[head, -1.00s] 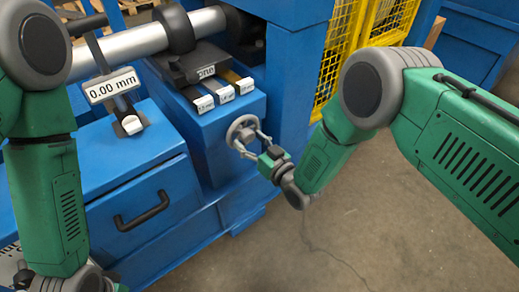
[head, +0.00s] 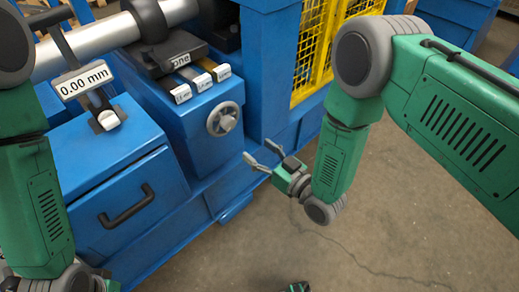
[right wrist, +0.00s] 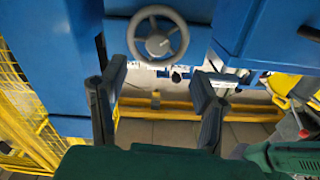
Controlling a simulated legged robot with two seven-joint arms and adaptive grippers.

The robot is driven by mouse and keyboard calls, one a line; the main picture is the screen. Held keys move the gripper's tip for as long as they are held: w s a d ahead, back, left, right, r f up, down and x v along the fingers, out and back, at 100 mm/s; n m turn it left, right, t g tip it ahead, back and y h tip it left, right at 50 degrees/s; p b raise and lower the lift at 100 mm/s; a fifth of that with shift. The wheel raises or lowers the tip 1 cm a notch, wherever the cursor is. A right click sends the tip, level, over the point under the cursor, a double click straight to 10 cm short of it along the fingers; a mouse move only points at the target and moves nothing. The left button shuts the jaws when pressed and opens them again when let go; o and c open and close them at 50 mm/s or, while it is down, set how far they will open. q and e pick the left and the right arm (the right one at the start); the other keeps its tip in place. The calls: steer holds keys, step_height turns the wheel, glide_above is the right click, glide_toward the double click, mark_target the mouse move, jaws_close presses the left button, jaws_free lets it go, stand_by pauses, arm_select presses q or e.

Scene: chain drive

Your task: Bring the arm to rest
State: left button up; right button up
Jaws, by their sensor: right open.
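My right gripper (head: 261,156) is open and empty, in front of the blue machine and below right of the grey handwheel (head: 223,118). A clear gap lies between its fingertips and the wheel. In the right wrist view the two open fingers (right wrist: 157,80) stand apart, with the handwheel (right wrist: 158,38) beyond and above them. My left arm (head: 35,195) hangs down along the left edge of the head view. Its gripper does not show.
The blue machine has a drawer cabinet with a black handle (head: 127,206), a display reading 0.00 mm (head: 84,80) and labelled blocks (head: 201,82). A yellow mesh guard (head: 312,50) stands behind. The concrete floor (head: 400,235) at lower right is open.

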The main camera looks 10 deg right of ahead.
steer(key=s+d+f+m+g+h+p, duration=0.25)
steer(key=s+d+f+g+h, duration=0.2)
steer(key=d, duration=0.25)
steer(key=s+d+m+g+h+p, duration=0.1)
steer(key=s+d+g+h, duration=0.1)
steer(key=s, duration=0.6)
steer(key=s+d+r+g+h+p, duration=0.1)
steer(key=s+d+g+h+p, duration=0.1)
steer(key=s+d+g, duration=0.2)
steer(key=s+d+r+m+g+h+p, duration=0.1)
steer(key=s+d+g+h, duration=0.1)
steer(key=s+d, duration=0.6)
steer(key=s+g, duration=0.1)
steer(key=s, duration=0.3)
steer(key=shift+s+d+m, duration=0.15)
steer(key=shift+s+m, duration=0.2)
steer(key=shift+w, duration=0.1)
stand_by(0.5)
